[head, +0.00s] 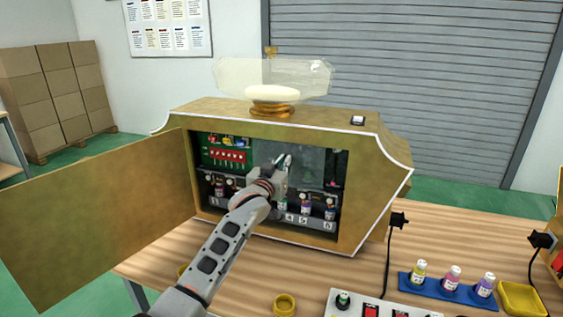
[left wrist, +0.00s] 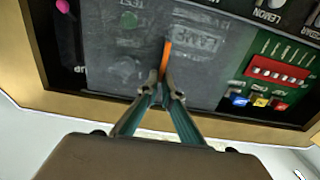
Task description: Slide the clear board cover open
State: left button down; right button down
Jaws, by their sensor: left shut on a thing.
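The clear board cover (head: 310,160) is a greyish see-through panel inside the open machine. It lies in the middle and right of the upper opening, and also fills much of the left wrist view (left wrist: 105,60). A thin orange strip (left wrist: 166,57) stands on it, apparently its handle. My left gripper (head: 283,162) reaches into the opening in front of the cover. In the left wrist view its fingertips (left wrist: 161,88) are closed together at the lower end of the orange strip. The green circuit board (head: 222,152) shows uncovered left of the cover. My right gripper is out of view.
The gold machine (head: 365,205) stands on a wooden table, its door (head: 100,220) swung open to the left. Small bottles (head: 305,203) stand below the board. A blue rack (head: 447,287), yellow tray (head: 520,298) and white power strip (head: 390,306) lie in front right.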

pick_arm(q)
jog(key=shift+s+d, duration=0.1)
jog(key=shift+d, duration=0.15)
jog(key=shift+d, duration=0.1)
jog(key=c, duration=2.2)
grip_release()
jog(key=shift+d, duration=0.1)
jog(key=shift+c, duration=0.2)
jog(key=v, duration=1.2)
